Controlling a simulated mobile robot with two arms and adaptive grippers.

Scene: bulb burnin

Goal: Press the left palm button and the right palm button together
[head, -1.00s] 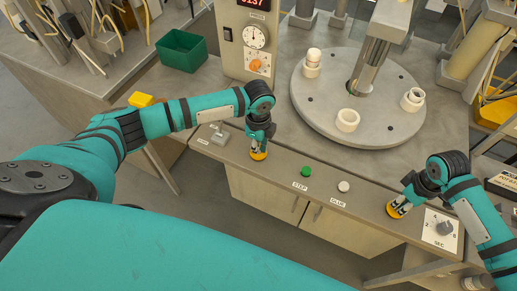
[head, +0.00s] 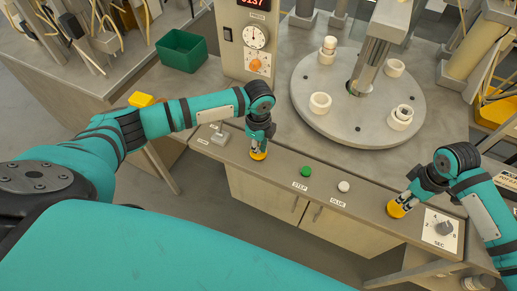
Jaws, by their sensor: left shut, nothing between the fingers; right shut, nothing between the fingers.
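The left palm button (head: 258,156) is a yellow disc at the front edge of the bench, left of the small green button. My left gripper (head: 258,149) is shut and points down onto it, its fingertips appearing to touch it. The right palm button (head: 395,211) is a similar yellow disc near the dial at the right. My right gripper (head: 402,203) is shut and points down onto it, also appearing to touch. The fingers hide part of both buttons, so I cannot tell how far either is pressed.
A green STEP button (head: 305,172) and a white button (head: 343,186) sit between my grippers. A SEC dial (head: 444,228) is at the right. Behind is a round turntable (head: 360,132) with several white holders, under a metal column (head: 376,62). A green bin (head: 181,50) stands back left.

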